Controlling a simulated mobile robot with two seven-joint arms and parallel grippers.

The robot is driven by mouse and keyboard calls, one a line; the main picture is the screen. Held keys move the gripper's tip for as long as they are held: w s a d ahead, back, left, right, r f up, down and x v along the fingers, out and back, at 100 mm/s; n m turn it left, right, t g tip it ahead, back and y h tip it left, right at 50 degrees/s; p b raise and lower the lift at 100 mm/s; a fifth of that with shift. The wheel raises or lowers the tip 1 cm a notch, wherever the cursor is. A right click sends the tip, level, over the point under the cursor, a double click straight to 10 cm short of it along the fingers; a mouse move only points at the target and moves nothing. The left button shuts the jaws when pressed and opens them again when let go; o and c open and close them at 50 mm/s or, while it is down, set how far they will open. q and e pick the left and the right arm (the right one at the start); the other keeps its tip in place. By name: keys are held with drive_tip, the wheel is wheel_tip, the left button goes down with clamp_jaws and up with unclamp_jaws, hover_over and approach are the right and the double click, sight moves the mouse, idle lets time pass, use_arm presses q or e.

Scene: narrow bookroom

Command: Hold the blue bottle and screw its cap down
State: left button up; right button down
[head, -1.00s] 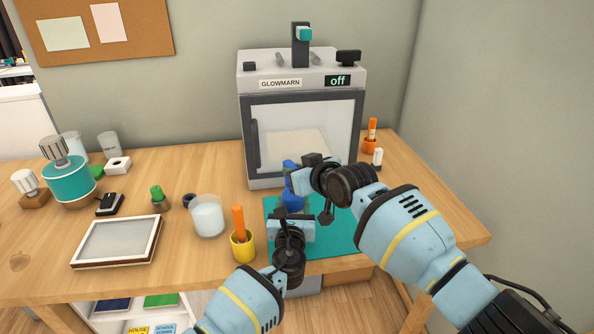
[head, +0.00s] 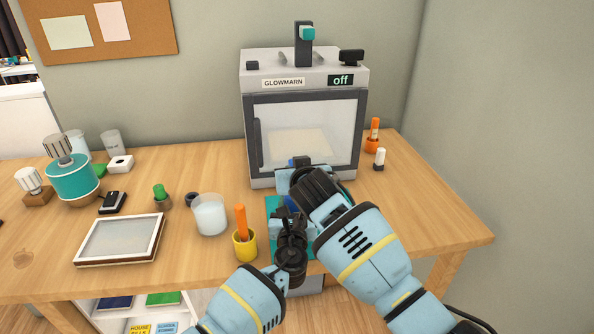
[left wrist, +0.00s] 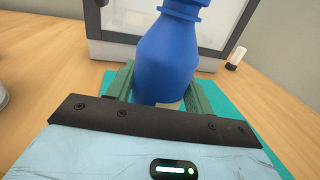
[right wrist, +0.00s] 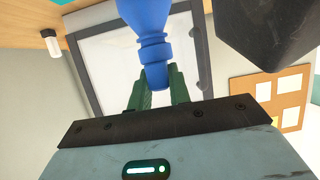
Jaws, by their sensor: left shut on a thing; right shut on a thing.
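The blue bottle (left wrist: 168,62) stands upright over a teal mat (left wrist: 228,108) in the left wrist view. My left gripper (left wrist: 158,95) is shut around its lower body, one finger on each side. In the head view my left gripper (head: 290,212) is low in front of the machine, and my arms hide most of the bottle. The blue cap (right wrist: 155,76) is at the bottle's neck in the right wrist view, which is turned over. My right gripper (right wrist: 158,90) is shut on the cap. Whether the cap sits fully down cannot be told.
A glowmarn machine (head: 304,115) reading "off" stands close behind the bottle. A yellow cup (head: 244,246) with an orange handle and a white-filled glass (head: 209,215) stand left of my left gripper. A white-capped small bottle (head: 379,159) is at right.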

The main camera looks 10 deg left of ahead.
drive_tip(key=shift+f, duration=0.35)
drive_tip(key=c, duration=1.3)
unclamp_jaws()
drive_tip(key=shift+o, duration=0.3)
drive_tip(key=shift+d, duration=0.1)
drive_tip(key=shift+r, duration=0.2)
drive_tip(key=o, duration=0.4)
drive_tip(key=shift+w+d+n+g+y, duration=0.1)
drive_tip(key=shift+d+n+g+y, duration=0.05)
drive_tip(key=shift+n+g+y, duration=0.55)
drive_tip(key=shift+w+d+n+g+y, duration=0.1)
drive_tip(key=shift+n+g+y, duration=0.3)
drive_tip(key=shift+n+y, duration=0.45)
drive_tip(key=shift+w+r+n+g+y, duration=0.1)
drive_tip(key=shift+r+n+g+y, duration=0.05)
drive_tip(key=shift+n+g+y, duration=1.25)
